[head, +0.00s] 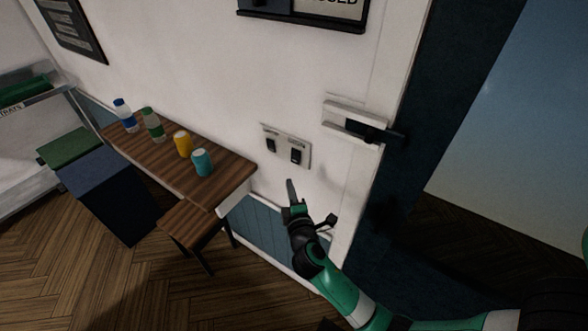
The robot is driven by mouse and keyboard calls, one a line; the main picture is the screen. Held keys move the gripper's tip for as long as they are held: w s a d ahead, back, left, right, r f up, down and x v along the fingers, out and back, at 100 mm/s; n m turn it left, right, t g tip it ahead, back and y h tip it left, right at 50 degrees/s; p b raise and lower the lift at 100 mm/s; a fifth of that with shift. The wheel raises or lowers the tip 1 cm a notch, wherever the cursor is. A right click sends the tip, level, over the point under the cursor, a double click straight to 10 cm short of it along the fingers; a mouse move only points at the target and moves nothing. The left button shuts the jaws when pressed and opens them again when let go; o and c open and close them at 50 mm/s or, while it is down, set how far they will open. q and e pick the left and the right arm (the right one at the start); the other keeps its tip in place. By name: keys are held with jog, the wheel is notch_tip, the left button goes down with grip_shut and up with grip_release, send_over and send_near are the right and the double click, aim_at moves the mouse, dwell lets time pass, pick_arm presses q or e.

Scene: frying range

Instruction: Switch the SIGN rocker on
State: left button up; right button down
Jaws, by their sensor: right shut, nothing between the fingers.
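A pale switch plate (285,146) is fixed to the white wall, with two dark rockers side by side. The left rocker (271,145) and the right rocker (296,156) each have a small label strip above, too small to read, so I cannot tell which is SIGN or how either is set. My right gripper (291,187) is shut and empty. It points up just below the right rocker in the picture and appears apart from the plate. My left gripper is not in view.
A wooden wall table (222,185) holds two bottles, a yellow can (182,143) and a teal can (202,162). A stool (190,222) stands below it. A door handle (362,127) juts out right of the switches. A sign board (310,12) hangs above.

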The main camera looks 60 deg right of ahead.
jog(key=w+d, duration=0.1)
jog(key=d, duration=0.1)
jog(key=w+d, duration=0.1)
jog(key=d, duration=0.2)
jog(key=d+f, duration=0.1)
jog(key=d, duration=0.2)
jog(key=shift+w+d, duration=0.2)
jog(key=shift+w, duration=0.2)
jog(key=shift+d+f+n+b, duration=0.1)
jog(key=shift+d+n+b, duration=0.2)
jog(key=shift+b, duration=0.65)
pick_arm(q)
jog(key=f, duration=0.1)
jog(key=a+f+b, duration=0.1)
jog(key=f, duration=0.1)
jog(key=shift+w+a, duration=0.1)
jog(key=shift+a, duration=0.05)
pick_arm(e)
send_near(293, 161)
jog(key=s+a+f, duration=0.1)
jog(key=a+f, duration=0.1)
jog(key=a, duration=0.4)
jog(key=shift+s+a+f, duration=0.2)
jog(key=shift+s+a, duration=0.1)
jog(key=shift+s, duration=0.05)
